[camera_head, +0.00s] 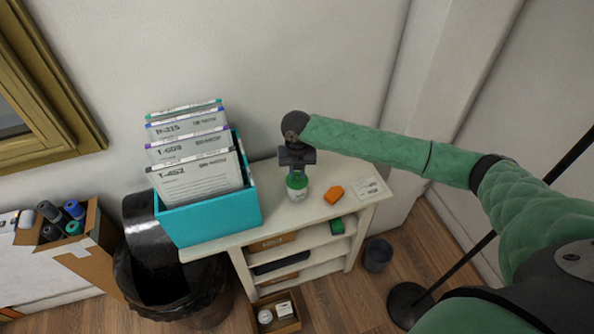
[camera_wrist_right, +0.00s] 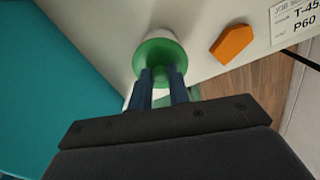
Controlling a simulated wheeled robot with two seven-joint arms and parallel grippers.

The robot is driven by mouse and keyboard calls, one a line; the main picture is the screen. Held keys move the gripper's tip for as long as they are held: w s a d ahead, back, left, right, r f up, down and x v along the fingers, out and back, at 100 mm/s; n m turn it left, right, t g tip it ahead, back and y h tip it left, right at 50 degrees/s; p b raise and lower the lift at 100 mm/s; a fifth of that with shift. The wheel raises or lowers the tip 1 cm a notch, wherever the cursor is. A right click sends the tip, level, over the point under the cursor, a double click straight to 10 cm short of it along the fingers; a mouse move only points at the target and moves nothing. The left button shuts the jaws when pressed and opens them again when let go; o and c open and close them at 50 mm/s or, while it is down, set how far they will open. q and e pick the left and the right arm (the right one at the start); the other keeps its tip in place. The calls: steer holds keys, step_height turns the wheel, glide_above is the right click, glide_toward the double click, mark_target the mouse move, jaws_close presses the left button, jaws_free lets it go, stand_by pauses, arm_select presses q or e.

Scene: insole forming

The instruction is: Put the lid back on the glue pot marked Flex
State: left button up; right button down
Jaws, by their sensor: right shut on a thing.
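A small white glue pot (camera_head: 298,195) stands on the white shelf top, right of the teal box. Its marking is too small to read. A green lid (camera_head: 296,179) is at its top; it also shows in the right wrist view (camera_wrist_right: 158,52). My right gripper (camera_head: 297,172) points down over the pot, its dark blue fingers (camera_wrist_right: 163,80) shut on the green lid. The lid is in line with the pot's mouth, but I cannot tell whether it rests on the rim or sits just above. My left gripper is in neither view.
A teal box (camera_head: 212,218) of labelled packets stands left of the pot. An orange block (camera_head: 333,194) and a printed card (camera_head: 370,188) lie to its right. A black-lined bin (camera_head: 165,295) is below left. The shelf top's front edge is close.

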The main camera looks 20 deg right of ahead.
steer(key=shift+p, duration=0.3)
stand_by(0.7)
steer(key=c, duration=0.7)
jaws_free()
steer(key=shift+c, duration=0.2)
steer(key=shift+r, duration=0.1)
steer(key=shift+r+p, duration=2.95)
steer(key=shift+r, duration=0.4)
